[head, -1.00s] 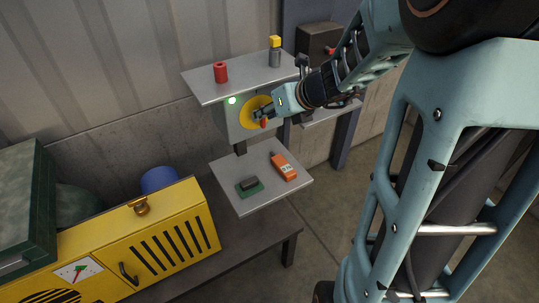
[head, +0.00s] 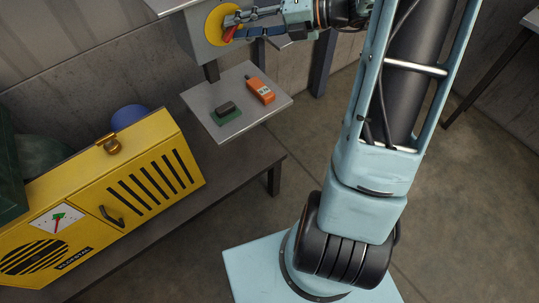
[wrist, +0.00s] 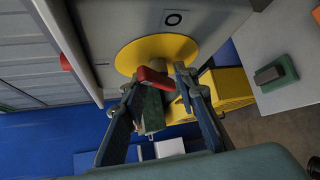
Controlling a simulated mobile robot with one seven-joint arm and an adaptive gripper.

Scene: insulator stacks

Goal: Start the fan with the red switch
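The red switch is a red handle (head: 230,32) on a round yellow plate (head: 214,24), fixed to a grey box at the top of the head view. In the wrist view the red handle (wrist: 153,77) stands out in front of the yellow plate (wrist: 150,52), with an "O" mark above on the grey panel. My gripper (head: 240,22) is at the plate. In the wrist view my gripper (wrist: 157,80) has its fingers apart, one each side of the handle. Whether a finger touches it I cannot tell. I cannot make out a fan.
Below the box, a small grey shelf (head: 225,132) carries an orange device (head: 260,91) and a dark block on a green base (head: 226,112). A yellow cabinet (head: 75,195) with slots, a dial and a round grille stands at left on a dark bench (head: 235,172). Floor at right is open.

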